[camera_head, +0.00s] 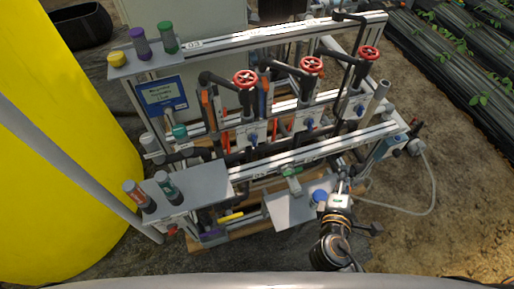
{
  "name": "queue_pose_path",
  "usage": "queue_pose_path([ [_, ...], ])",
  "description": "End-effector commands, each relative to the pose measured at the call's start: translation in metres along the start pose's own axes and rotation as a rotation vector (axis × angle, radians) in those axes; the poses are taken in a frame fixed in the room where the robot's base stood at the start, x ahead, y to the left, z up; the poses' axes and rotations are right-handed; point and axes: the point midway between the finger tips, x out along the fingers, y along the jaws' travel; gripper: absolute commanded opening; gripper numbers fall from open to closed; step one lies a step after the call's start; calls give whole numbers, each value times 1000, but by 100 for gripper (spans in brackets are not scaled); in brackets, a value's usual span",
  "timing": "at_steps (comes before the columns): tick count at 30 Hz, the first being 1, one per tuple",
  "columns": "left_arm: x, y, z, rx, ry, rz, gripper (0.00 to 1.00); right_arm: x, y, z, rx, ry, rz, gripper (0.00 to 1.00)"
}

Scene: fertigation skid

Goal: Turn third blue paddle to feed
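Three small blue paddles sit on pale valve blocks along the skid's middle rail: the left one (253,137), the middle one (310,124) and the right one (360,109). Each is below a red handwheel. The right paddle, third from the left, is partly dark and small; its exact angle is hard to tell. My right gripper (345,174) comes up from the bottom, below and apart from the right paddle, near the lower rail. Its fingers are too small to show whether they are open. My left gripper is out of view.
Red handwheels (311,66) and black pipes stand above the paddles. A grey shelf (205,183) with bottles is at front left, and a tilted grey plate (285,208) lies left of my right gripper. A yellow tank (50,150) fills the left. A pale hose (432,185) loops at right.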

Motion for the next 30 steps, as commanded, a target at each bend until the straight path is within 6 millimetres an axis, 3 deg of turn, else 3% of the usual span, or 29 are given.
queue_pose_path([
  [3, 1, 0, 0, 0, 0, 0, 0, -10, 25, -38, -359, 62, 231, 33],
  [6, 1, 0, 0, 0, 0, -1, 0, -27, 36, -78, -656, 110, 420, 33],
  [12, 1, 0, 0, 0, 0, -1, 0, -63, 29, -141, -1098, 172, 706, 33],
  [16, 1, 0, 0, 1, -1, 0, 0, -76, 22, -159, -1226, 187, 793, 33],
  [20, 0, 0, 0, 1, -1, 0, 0, -74, 24, -166, -1254, 188, 814, 33],
  [30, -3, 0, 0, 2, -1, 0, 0, -28, 53, -199, -1248, 184, 810, 33],
])
